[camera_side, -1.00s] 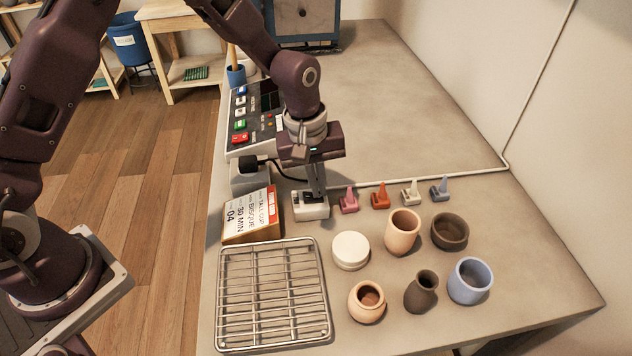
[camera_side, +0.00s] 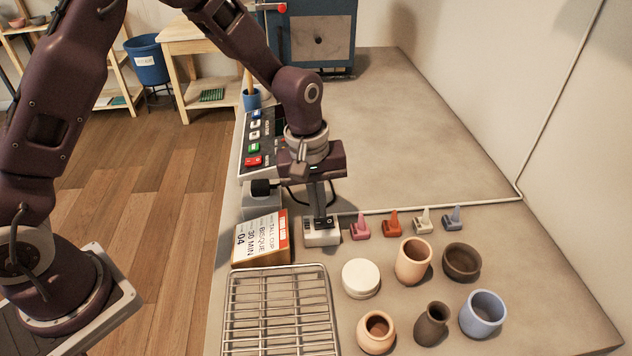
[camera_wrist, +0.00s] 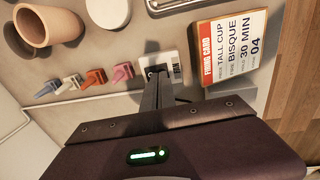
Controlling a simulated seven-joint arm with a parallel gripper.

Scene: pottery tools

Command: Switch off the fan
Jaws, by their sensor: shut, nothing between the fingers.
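A small pale switch box (camera_side: 322,238) stands on the bench beside the firing card, with a dark switch area on its top. In the wrist view the box (camera_wrist: 174,66) carries a printed label that looks like "FAN". My gripper (camera_side: 321,220) points down with its fingers together and empty, the tips at the top of this box. In the wrist view the fingertips (camera_wrist: 154,72) lie over the dark switch area and hide much of it. I cannot tell whether they touch it or which way the switch is set. No fan is clearly visible.
The firing card (camera_side: 262,240) stands close left of the box, with a wire rack (camera_side: 278,310) in front. A button panel (camera_side: 256,150) stands behind.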

